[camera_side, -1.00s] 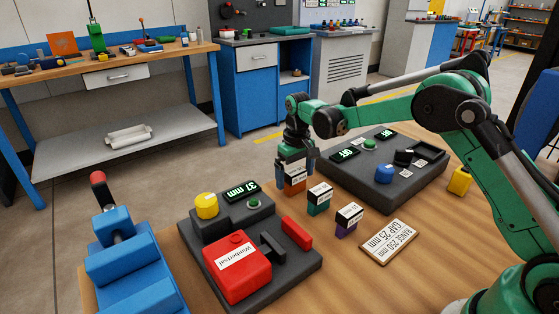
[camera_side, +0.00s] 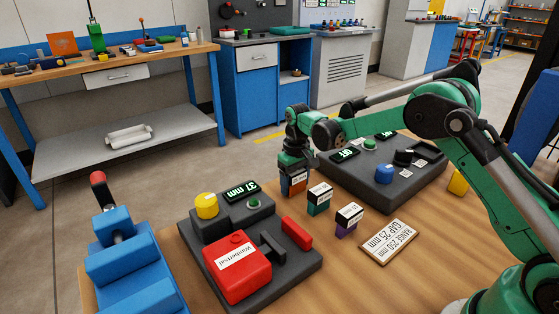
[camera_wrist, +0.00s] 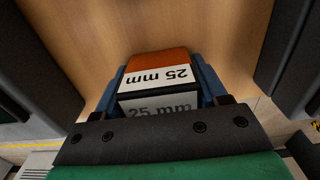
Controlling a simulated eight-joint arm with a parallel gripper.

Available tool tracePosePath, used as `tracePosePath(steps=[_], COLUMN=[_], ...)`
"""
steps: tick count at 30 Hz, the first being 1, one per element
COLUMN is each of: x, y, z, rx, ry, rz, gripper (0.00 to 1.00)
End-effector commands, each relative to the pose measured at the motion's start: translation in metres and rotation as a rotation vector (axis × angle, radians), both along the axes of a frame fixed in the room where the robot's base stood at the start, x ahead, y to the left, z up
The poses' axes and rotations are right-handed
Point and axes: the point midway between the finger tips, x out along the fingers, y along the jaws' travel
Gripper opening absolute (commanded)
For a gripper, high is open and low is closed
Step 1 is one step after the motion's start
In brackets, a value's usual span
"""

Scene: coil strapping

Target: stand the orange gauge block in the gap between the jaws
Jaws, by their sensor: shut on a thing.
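The orange gauge block (camera_side: 288,188) stands upright on the wooden table beyond the red box, its white label near the top. In the wrist view its orange face and "25 mm" label (camera_wrist: 158,75) show between my blue fingers. My gripper (camera_side: 294,168) points down and is shut on it; the fingers hide part of its sides. The block appears at table level; its underside is hidden. A blue vise-like fixture (camera_side: 125,262) with blue jaws and a red-knobbed handle stands at the left front.
A teal block (camera_side: 318,205) and a purple block (camera_side: 346,226) stand close by. A dark machine with a red box (camera_side: 238,268) and a "37 mm" display (camera_side: 241,190) is at left. A dark control panel (camera_side: 380,194) is behind. A card (camera_side: 388,242) reads "GAP 25 mm".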

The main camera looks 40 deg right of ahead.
Motion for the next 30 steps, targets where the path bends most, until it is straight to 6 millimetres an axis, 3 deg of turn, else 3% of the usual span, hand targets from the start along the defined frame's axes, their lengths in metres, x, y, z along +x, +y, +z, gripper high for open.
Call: tracePosePath(steps=[8,11,21,30], x=[0.000,0.000,0.000,0.001], y=[0.000,0.000,0.000,0.000], z=[0.018,0.040,0.146,0.190], rx=[0.000,0.000,0.000,0.000], ry=[0.000,0.000,0.000,0.000], rz=[0.000,0.000,0.000,0.000], gripper=[0.01,0.01,0.01,0.01])
